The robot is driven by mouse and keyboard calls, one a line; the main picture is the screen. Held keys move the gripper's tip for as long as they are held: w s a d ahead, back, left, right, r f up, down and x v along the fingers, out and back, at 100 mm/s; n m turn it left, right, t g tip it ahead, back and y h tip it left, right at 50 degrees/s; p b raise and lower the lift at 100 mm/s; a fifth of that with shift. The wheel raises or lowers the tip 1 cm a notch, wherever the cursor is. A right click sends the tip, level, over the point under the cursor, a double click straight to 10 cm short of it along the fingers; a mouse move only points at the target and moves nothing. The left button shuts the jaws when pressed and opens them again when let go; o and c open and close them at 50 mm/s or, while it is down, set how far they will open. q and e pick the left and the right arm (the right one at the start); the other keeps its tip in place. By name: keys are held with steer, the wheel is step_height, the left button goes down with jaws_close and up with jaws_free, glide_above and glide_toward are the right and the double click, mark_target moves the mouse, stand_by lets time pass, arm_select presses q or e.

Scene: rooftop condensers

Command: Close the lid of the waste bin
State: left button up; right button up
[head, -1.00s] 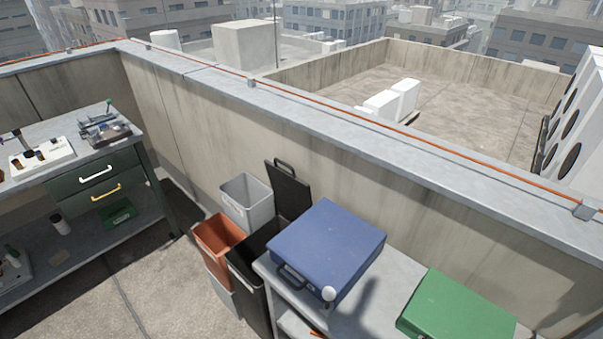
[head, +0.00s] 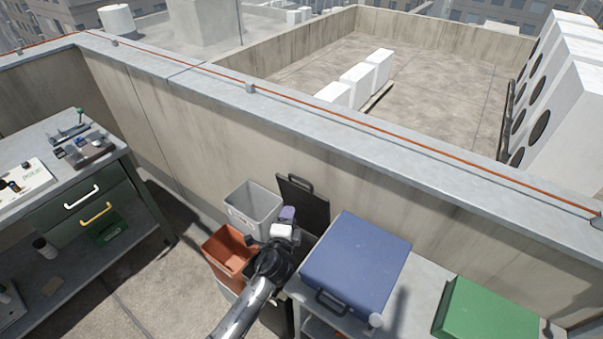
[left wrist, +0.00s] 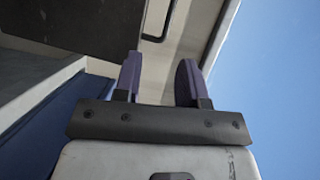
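The black waste bin (head: 279,319) stands between the orange bin and the metal table, mostly hidden behind my left arm. Its black lid (head: 308,208) is open, standing upright near the parapet wall, with a handle at its top edge. My left gripper (head: 288,214) is above the bins, close to the lid's left side in the head view; I cannot tell whether it touches. In the left wrist view its two purple fingers (left wrist: 158,82) are apart with nothing between them. A dark panel (left wrist: 75,25), apparently the lid, shows at upper left there. My right gripper is not in view.
A grey bin (head: 250,207) and an orange bin (head: 228,252) stand left of the black bin. A blue case (head: 357,260) and a green case (head: 487,315) lie on the table at right. A workbench (head: 140,210) is at left. The parapet wall (head: 400,215) runs behind.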

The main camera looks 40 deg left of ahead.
mark_target(301, 180)
arm_select(q)
steer(key=shift+m, duration=0.5)
steer(key=x, duration=0.5)
steer(key=r+b+x, duration=0.1)
steer(key=x, duration=0.4)
steer(key=b+x, duration=0.1)
steer(key=x, duration=0.3)
steer(key=shift+w+r, duration=0.3)
steer(key=shift+w, duration=0.3)
jaws_close()
